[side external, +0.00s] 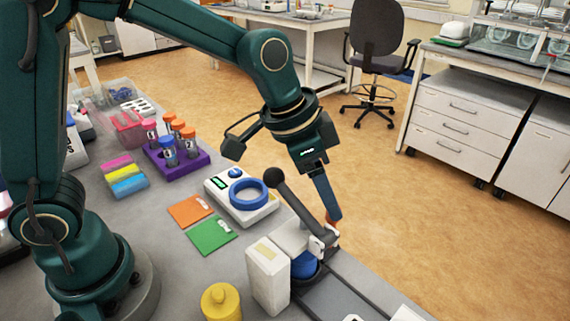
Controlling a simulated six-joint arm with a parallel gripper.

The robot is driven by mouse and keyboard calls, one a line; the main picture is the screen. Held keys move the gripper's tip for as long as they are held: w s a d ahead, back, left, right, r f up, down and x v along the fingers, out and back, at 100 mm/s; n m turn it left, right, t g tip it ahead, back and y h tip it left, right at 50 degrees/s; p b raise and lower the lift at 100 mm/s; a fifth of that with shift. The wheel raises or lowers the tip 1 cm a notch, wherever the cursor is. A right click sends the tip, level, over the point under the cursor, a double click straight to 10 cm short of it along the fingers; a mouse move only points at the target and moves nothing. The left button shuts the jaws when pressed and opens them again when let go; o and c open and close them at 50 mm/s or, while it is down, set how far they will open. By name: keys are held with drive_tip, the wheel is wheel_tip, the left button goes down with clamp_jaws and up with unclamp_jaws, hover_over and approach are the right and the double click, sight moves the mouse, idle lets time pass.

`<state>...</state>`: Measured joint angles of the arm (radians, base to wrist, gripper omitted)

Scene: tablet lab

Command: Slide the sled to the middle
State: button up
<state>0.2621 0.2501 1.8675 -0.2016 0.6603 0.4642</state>
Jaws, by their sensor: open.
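A press with a grey lever (300,207) ending in a black ball knob and a white upright block (267,275) stands at the table's right edge. A dark rail (345,296) runs from it towards the lower right. A blue round part (304,265) sits low under the press head at the rail's upper end; I cannot tell whether it belongs to the sled. My gripper (331,214) points down just behind the lever's lower end, its blue finger by a small orange-red part. It is open; the second finger is hidden. Contact with the sled cannot be told.
A white scale (262,213) with a blue ring, orange (190,211) and green (212,236) cards, and a purple tube rack (177,161) stand left of the press. A yellow lidded pot (220,301) is in front. White parts (408,314) are at the lower right.

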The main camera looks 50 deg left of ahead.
drive_tip(key=shift+x, duration=1.35)
clamp_jaws()
idle(0.4)
